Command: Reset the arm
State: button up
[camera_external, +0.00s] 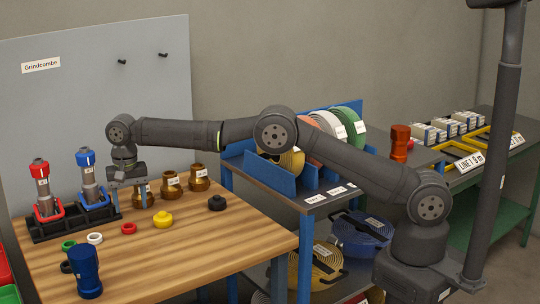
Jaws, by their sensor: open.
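My gripper (127,197) hangs pointing down above the left part of the wooden table (215,250). Its fingers are apart. It is just right of the blue-topped pump (90,180) and in front of a bronze fitting (150,194). The red-topped pump (43,190) stands further left. Both pumps are upright in a black rack (75,224). I cannot tell whether anything stands between the fingers. My arm stretches from its base at the right across the scene to the table.
Two more bronze fittings (172,185) stand behind. Yellow (163,219), black (217,202), red (129,228), white and green small parts lie in front, with a blue cylinder (86,271). A blue rack (262,172) of hoses stands right. The table's front right is clear.

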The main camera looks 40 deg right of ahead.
jog(key=w+d+r, duration=0.3)
jog(key=d+r, duration=0.3)
jog(key=d, duration=0.3)
notch_tip(320, 180, up, 10)
jog(key=d, duration=0.1)
jog(key=w+d+m, duration=0.2)
jog(key=w+d, duration=0.1)
jog(key=d, duration=1)
jog(key=w+d+m, duration=0.3)
jog(key=w+d, duration=0.1)
jog(key=d, duration=1)
jog(key=w+d+m, duration=0.2)
jog(key=w+d, duration=0.1)
jog(key=d, duration=1)
jog(key=shift+w+d+r+m, duration=0.2)
jog(key=shift+w+r+m, duration=0.1)
jog(key=shift+r, duration=0.15)
